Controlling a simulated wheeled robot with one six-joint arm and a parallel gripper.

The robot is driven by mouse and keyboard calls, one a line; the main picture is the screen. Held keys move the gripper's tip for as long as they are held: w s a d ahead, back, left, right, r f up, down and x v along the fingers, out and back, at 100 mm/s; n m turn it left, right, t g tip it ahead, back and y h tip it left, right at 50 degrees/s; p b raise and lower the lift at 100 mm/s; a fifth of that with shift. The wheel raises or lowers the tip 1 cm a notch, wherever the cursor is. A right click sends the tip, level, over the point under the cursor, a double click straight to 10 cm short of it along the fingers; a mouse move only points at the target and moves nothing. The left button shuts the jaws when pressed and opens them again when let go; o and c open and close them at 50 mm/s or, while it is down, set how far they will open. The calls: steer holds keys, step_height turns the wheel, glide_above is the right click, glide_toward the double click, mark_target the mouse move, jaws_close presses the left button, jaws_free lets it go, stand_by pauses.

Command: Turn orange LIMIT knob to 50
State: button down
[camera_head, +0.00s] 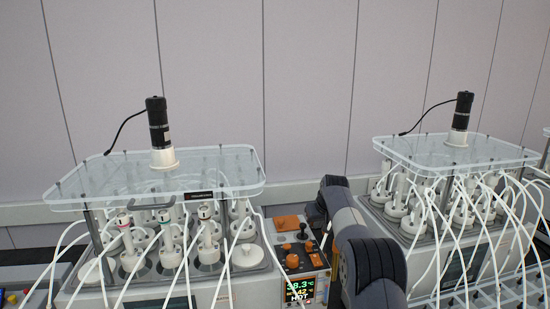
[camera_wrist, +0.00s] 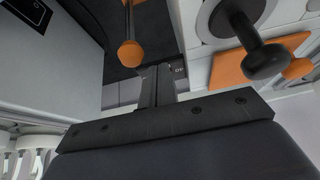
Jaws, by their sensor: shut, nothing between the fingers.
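A small control box (camera_head: 302,268) stands between two reactors in the head view. It has an orange knob (camera_head: 292,261), another orange knob (camera_head: 316,260), and a lit display (camera_head: 300,289) reading 38.3 °C and HOT. No LIMIT label or scale is legible, so I cannot tell which knob is the LIMIT one. In the wrist view, my gripper (camera_wrist: 158,85) is shut and empty. A round orange part (camera_wrist: 131,53) on a thin stem shows just left of the fingertips, with no clear contact. In the head view my arm hides the box's right side and my gripper cannot be made out.
A black joystick (camera_head: 302,232) and a flat orange piece (camera_head: 287,223) sit at the box's back; the joystick looms near my gripper in the wrist view (camera_wrist: 265,60). Reactors with white tubes, left (camera_head: 160,190) and right (camera_head: 455,155), leave a narrow gap.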

steer(key=shift+w, duration=0.3)
stand_by(0.6)
steer(key=shift+d+p, duration=0.1)
steer(key=shift+p, duration=0.35)
steer(key=shift+s+b, duration=0.1)
steer(key=shift+b, duration=0.25)
step_height(320, 180, up, 6)
steer(key=shift+s+p, duration=0.25)
steer(key=shift+p, duration=0.1)
stand_by(0.3)
step_height(320, 180, down, 6)
steer(key=shift+b, duration=0.45)
stand_by(0.5)
steer(key=shift+w+r+p, duration=0.1)
steer(key=shift+w+p, duration=0.3)
steer(key=shift+p, duration=0.1)
stand_by(0.9)
